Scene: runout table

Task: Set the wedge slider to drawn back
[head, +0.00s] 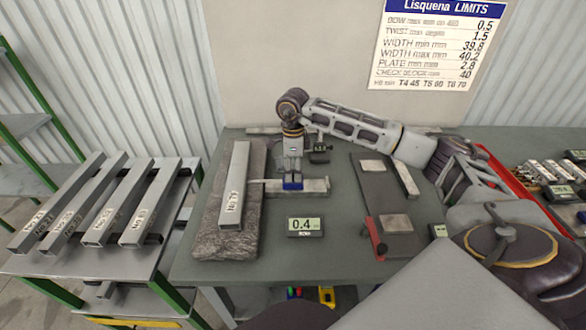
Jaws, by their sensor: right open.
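The wedge slider seems to be the pale metal piece (314,186) on the table, right of the granite slab. A thin pale tongue (256,181) reaches left from it to the long bar (235,185) marked No 17, touching or very near its side. My right gripper (292,183) points down over the left part of the slider, with blue at its fingertips. It is open; the fingers hide that part of the slider, and I cannot tell whether they touch it. A small display (305,226) in front reads 0.4. My left gripper is not in view.
The bar lies on a dark granite slab (240,246). A dark plate fixture with a red clamp (376,236) stands to the right. A side rack (150,252) at left carries several bars. A red tray (497,165) is at far right. A limits sign (436,45) hangs behind.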

